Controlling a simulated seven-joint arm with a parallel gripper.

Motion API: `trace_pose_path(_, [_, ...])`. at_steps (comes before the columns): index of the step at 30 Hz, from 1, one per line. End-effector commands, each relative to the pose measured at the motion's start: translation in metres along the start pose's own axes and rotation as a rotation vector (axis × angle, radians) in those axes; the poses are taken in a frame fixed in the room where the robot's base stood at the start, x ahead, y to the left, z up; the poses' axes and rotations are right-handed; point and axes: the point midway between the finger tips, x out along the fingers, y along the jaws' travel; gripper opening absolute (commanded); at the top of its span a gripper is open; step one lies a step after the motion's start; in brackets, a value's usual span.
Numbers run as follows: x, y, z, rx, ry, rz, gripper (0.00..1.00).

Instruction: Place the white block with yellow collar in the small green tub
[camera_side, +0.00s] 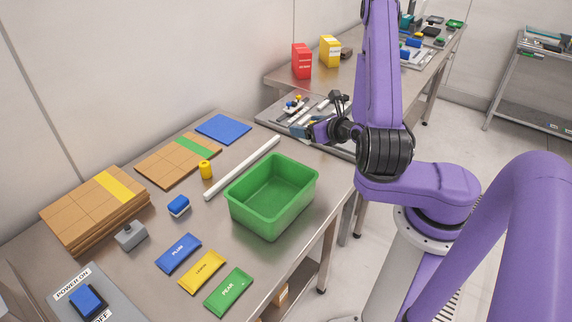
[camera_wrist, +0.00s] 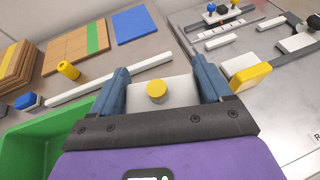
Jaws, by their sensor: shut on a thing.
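My gripper (camera_wrist: 161,72) is shut on a white block (camera_wrist: 176,88) with a round yellow part (camera_wrist: 157,91); the block sits between the two blue fingers. In the side view my gripper (camera_side: 302,130) is over the near end of the metal plate at the back, beyond the tub; the held block is hard to make out there. The green tub (camera_side: 257,218) stands at the right edge of the near table and looks empty. Its corner shows at lower left in the wrist view (camera_wrist: 24,150).
A white bar (camera_side: 243,168) lies between the tub and the boards. A yellow cylinder (camera_side: 206,170), a blue-and-white block (camera_side: 178,206), several coloured packets (camera_side: 202,271) and brown boards (camera_side: 97,212) lie on the near table. A yellow-and-white piece (camera_wrist: 250,76) is right of my fingers.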

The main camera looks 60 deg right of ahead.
Motion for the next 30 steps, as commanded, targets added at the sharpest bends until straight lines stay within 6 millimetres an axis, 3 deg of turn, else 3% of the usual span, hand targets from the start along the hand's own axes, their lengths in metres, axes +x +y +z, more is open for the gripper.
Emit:
trace_pose_path(8, [-0.022, 0.03, 0.047, -0.082, -0.006, 0.178, 0.34])
trace_pose_path(15, [-0.057, 0.063, 0.075, -0.158, 0.0, 0.383, 0.34])
trace_pose_path(23, [-0.107, 0.099, 0.086, -0.246, 0.007, 0.621, 0.34])
trace_pose_path(30, [-0.161, 0.126, 0.075, -0.324, 0.013, 0.836, 0.34])
